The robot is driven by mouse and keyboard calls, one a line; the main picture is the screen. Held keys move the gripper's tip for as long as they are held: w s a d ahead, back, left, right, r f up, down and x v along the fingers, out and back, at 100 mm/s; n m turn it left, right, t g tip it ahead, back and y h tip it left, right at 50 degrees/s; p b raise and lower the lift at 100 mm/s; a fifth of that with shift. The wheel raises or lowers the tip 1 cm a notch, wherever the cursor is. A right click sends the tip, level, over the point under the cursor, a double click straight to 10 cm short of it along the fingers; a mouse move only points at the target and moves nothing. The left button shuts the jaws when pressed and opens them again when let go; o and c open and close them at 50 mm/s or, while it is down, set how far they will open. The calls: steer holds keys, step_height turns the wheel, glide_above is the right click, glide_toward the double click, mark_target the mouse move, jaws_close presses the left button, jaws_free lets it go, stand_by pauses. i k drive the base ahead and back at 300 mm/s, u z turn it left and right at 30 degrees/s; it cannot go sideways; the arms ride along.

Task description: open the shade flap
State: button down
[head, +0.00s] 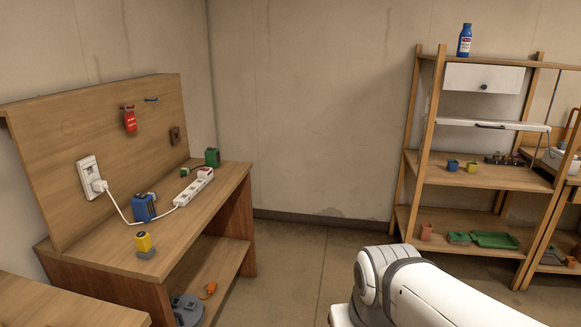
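No part is clearly marked as the shade flap. Two white panels on the wooden shelf at the right could be it, and I cannot tell which. The upper white panel (483,78) hangs upright below the top board and has a dark round knob. The lower white panel (520,126) is seen nearly edge-on, lies about level, and has a dark bar handle at its front. A thin rod or arm shows by its right end. My gripper is not in view; only a white link of my arm shows at the bottom right, well below and apart from both panels.
The wooden shelf (436,125) holds a blue bottle (465,40) on top, small pots (453,165) and a green tray (494,240) below. A workbench (190,214) with a power strip (193,187) stands left. The floor (297,262) between them is clear.

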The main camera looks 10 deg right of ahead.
mark_target(472, 77)
steer(key=z, duration=0.2)
steer(key=i, duration=1.6)
steer(key=z, duration=0.85)
steer(key=i, duration=1.6)
steer(key=z, duration=0.9)
steer(key=i, duration=1)
steer(key=z, duration=0.35)
